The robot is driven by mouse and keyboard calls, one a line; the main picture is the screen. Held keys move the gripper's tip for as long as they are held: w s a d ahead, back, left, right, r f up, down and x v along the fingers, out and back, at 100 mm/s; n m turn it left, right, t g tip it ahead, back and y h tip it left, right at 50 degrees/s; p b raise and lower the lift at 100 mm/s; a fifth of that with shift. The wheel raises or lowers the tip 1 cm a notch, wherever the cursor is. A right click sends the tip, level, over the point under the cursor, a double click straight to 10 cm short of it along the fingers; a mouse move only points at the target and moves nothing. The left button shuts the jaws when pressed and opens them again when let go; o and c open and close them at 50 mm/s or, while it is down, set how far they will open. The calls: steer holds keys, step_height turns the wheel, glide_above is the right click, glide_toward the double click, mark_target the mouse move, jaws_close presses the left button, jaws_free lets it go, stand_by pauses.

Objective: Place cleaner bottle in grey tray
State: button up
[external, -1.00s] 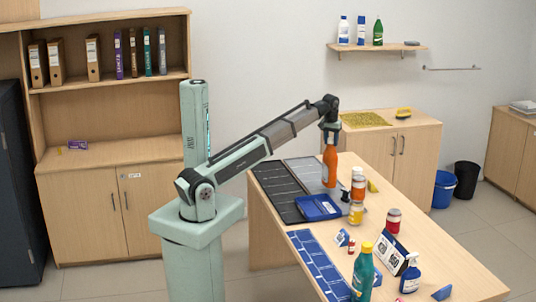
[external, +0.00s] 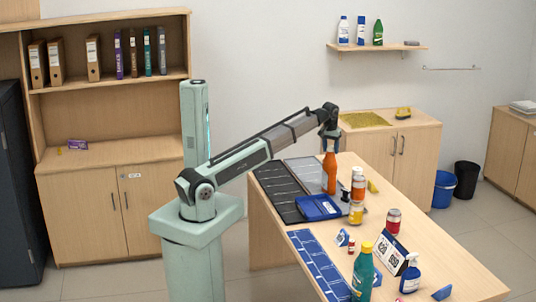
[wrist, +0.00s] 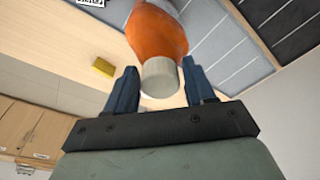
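An orange bottle with a pale cap (external: 329,173) is upright below my gripper (external: 329,139) at the far part of the desk. No label reading "cleaner" is legible.
A black sectioned tray (external: 277,190) lies left of the grey one, with a blue tray (external: 318,207) in front. Jars (external: 357,187) stand close right of the bottle. A green bottle (external: 363,272) and a blue spray bottle (external: 410,275) stand at the near end.

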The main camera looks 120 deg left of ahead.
steer(key=shift+o, duration=1)
steer(key=shift+r, duration=0.1)
step_height(320, 180, up, 12)
steer(key=d, duration=0.1)
steer(key=shift+d, duration=0.4)
